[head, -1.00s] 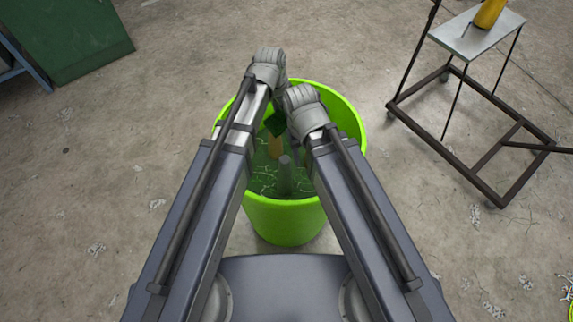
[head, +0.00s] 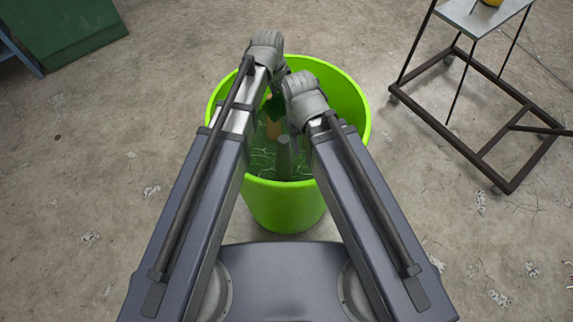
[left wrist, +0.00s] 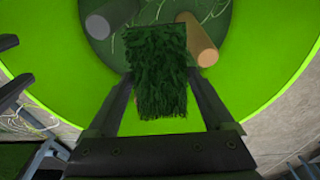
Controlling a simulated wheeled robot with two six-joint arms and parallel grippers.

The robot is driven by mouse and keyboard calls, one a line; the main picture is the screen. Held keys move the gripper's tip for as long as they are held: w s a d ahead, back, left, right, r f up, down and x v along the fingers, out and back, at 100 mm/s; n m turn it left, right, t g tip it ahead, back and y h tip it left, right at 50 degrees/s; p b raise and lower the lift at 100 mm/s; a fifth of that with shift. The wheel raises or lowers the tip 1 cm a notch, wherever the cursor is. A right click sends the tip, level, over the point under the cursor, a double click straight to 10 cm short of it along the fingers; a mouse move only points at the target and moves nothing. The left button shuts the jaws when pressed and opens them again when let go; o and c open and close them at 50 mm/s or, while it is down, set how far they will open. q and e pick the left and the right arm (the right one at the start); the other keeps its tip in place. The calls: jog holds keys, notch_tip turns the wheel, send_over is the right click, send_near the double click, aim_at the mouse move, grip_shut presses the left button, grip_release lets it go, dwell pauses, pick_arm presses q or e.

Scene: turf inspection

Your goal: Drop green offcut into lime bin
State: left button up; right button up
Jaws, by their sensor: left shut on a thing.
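The green offcut (left wrist: 157,70) is a dark, grassy rectangular piece. My left gripper (left wrist: 160,84) is shut on it, with a finger at each side. The offcut also shows partly in the head view (head: 277,103), between my two wrists and over the bin's mouth. The lime bin (head: 284,205) stands upright on the floor, directly below both wrists; its rim also shows in the left wrist view (left wrist: 255,92). My right wrist is beside the left one over the bin; its fingers are mostly hidden in the head view.
Inside the bin are a grey cylinder (left wrist: 104,22), a tan cylinder (left wrist: 196,38) and pale strands on a green bottom. A dark metal frame cart (head: 480,115) stands to the right. A green box (head: 70,35) is at the far left. Floor around the bin is mostly clear.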

pick_arm(q)
notch_tip(320, 180, down, 3)
jog(key=shift+f+b, duration=0.2)
jog(key=shift+b, duration=1.05)
jog(key=o, duration=1.1)
jog(key=shift+c, duration=0.2)
jog(key=shift+r, duration=0.15)
jog(key=r+p, duration=0.5)
jog(key=a+r+p, duration=0.1)
jog(key=r+p, duration=0.1)
jog(key=p, duration=0.1)
jog(key=shift+s+r, duration=0.35)
jog(key=shift+f, duration=0.1)
